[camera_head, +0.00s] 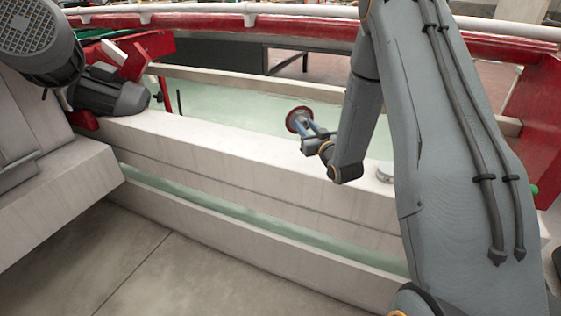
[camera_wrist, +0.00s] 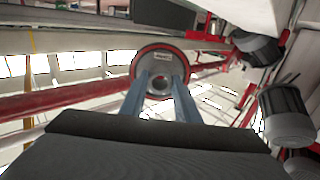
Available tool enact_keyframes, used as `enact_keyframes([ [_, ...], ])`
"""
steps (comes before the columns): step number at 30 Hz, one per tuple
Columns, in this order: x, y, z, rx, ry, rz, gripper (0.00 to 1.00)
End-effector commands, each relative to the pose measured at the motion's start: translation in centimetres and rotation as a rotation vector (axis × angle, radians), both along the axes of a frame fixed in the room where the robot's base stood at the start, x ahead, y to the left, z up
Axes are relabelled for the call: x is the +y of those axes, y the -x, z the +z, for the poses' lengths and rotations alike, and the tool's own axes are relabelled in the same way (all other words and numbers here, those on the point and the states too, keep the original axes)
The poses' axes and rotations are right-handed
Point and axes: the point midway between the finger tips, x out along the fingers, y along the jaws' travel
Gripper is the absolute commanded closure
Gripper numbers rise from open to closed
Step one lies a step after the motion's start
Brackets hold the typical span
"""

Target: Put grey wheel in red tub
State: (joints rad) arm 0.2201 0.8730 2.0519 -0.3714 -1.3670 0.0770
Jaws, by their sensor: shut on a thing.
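My gripper (camera_head: 308,127) is shut on a wheel (camera_head: 297,117) with a grey face and a red rim, holding it above the pale ledge. In the wrist view the two blue-grey fingers (camera_wrist: 160,86) reach the wheel (camera_wrist: 160,62), and its face, a small label and the centre hole show. The wheel stands roughly upright, face towards the wrist camera. A second, pale grey disc (camera_head: 386,172) lies on the ledge beside my arm, partly hidden by it. I cannot make out a red tub in either view.
A long pale beam (camera_head: 230,155) runs across the middle, with pale green glass (camera_head: 240,108) behind it. A dark motor (camera_head: 110,92) and a red frame (camera_head: 145,50) stand at the left. A red rail (camera_head: 300,28) runs along the back. Bare floor (camera_head: 150,265) shows in front.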

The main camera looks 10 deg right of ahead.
Motion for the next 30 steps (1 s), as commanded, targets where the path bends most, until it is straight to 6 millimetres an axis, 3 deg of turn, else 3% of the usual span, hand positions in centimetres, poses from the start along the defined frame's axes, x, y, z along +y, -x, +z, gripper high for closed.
enact_keyframes([
  [3,-0.9,-1.2,-0.2,-0.004,0.001,0.007,1.00],
  [9,-1.5,-1.8,-0.4,-0.001,0.000,0.013,1.00],
  [18,-1.5,-1.8,-5.0,0.000,0.000,0.014,1.00],
  [25,-1.5,-1.8,-6.5,-0.001,0.000,0.014,1.00],
  [30,-1.5,-1.8,-8.9,0.000,-0.001,0.014,1.00],
])
